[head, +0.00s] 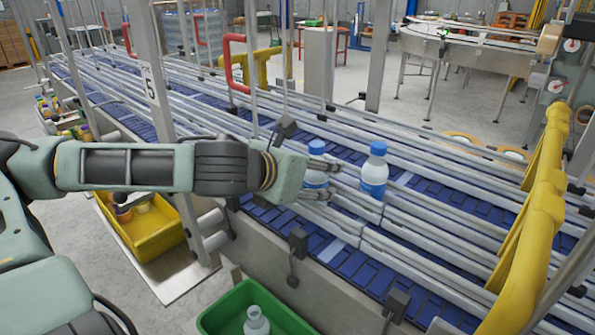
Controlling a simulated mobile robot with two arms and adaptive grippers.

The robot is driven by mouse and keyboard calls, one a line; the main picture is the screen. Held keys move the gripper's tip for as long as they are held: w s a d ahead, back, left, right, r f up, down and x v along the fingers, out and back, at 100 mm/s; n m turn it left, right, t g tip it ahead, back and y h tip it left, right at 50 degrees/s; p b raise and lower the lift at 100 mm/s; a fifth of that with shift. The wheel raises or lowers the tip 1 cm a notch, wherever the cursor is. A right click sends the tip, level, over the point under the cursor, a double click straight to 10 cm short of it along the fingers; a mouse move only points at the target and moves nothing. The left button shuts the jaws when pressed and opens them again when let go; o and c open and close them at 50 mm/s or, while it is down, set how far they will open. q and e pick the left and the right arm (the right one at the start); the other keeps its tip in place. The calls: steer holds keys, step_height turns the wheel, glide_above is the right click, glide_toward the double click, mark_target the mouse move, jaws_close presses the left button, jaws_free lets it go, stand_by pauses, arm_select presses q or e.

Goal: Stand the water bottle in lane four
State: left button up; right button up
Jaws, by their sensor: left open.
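One water bottle (374,172) with a blue cap and blue label stands upright in a lane of the blue conveyor (455,252). A second blue-capped bottle (317,148) stands upright just left of it, partly hidden by my left gripper (326,180). My left gripper is open, with its fingers at the second bottle's body; whether they touch it I cannot tell. A third bottle (256,322), pale with no blue cap visible, is in the green crate (212,318) below. I cannot tell which lane is lane four. My right gripper is out of view.
Metal guide rails (440,165) separate the lanes. A post with a "5" sign (149,86) stands behind my left arm. A thick yellow guard bar (535,225) rises at the right. A yellow crate (165,235) sits low at the left.

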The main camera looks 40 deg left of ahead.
arm_select(q)
steer(key=v, duration=0.3)
steer(key=s+b, duration=0.1)
steer(key=b, duration=0.3)
steer(key=s+b, duration=0.1)
steer(key=b, duration=0.3)
steer(key=shift+s+r, duration=0.3)
steer(key=shift+s, duration=0.05)
glide_toward(309, 175)
steer(key=shift+s+r, duration=0.4)
steer(key=shift+r, duration=0.05)
